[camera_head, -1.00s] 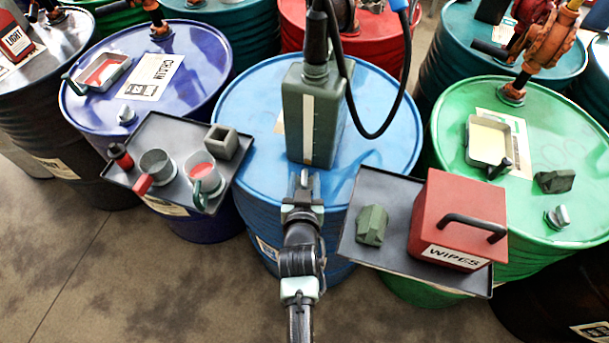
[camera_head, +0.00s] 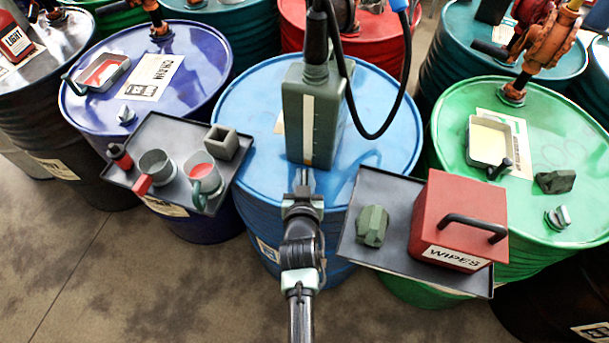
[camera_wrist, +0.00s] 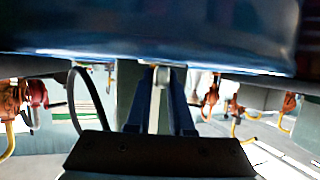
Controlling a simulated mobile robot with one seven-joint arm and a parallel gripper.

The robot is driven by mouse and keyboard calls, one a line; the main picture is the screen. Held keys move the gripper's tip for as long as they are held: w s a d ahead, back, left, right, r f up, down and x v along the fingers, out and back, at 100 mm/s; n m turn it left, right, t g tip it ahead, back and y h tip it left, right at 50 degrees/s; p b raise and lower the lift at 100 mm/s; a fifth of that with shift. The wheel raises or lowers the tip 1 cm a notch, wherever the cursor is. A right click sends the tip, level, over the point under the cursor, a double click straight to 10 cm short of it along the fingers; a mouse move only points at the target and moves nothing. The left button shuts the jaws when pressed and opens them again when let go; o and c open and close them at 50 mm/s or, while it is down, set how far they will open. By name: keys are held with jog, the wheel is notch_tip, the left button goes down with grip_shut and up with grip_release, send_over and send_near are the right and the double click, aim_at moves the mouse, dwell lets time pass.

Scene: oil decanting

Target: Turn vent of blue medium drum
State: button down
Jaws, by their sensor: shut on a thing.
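The blue medium drum (camera_head: 255,110) stands in the middle of the head view. Its dark blue surface fills the top of the wrist view (camera_wrist: 200,40). My gripper (camera_head: 302,178) is at the near edge of the drum's lid, in front of the grey-green jug. In the wrist view, my gripper's two fingers (camera_wrist: 161,100) are shut on the small pale vent (camera_wrist: 162,76). The fingers mostly hide the vent in the head view, so its turn angle cannot be told.
A grey-green jug (camera_head: 310,118) with a black hose stands on the lid just behind my gripper. A tray with cups (camera_head: 160,135) is at left. A tray (camera_head: 365,258) at right holds a green block (camera_head: 373,226) and a red wipes box (camera_head: 455,215).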

jog(key=f+b, duration=0.1)
jog(key=b, duration=0.2)
jog(key=shift+a+h, duration=0.25)
jog(key=shift+h, duration=0.05)
jog(key=shift+r+m+b, duration=0.1)
jog(key=shift+m+b, duration=0.3)
jog(key=shift+b, duration=0.4)
jog(key=shift+d+r+m+h+b, duration=0.1)
jog(key=shift+r+m+h+b, duration=0.2)
jog(key=shift+h+b, duration=0.35)
jog(key=c, duration=0.8)
grip_release()
jog(key=shift+d+r, duration=0.1)
jog(key=shift+s, duration=0.1)
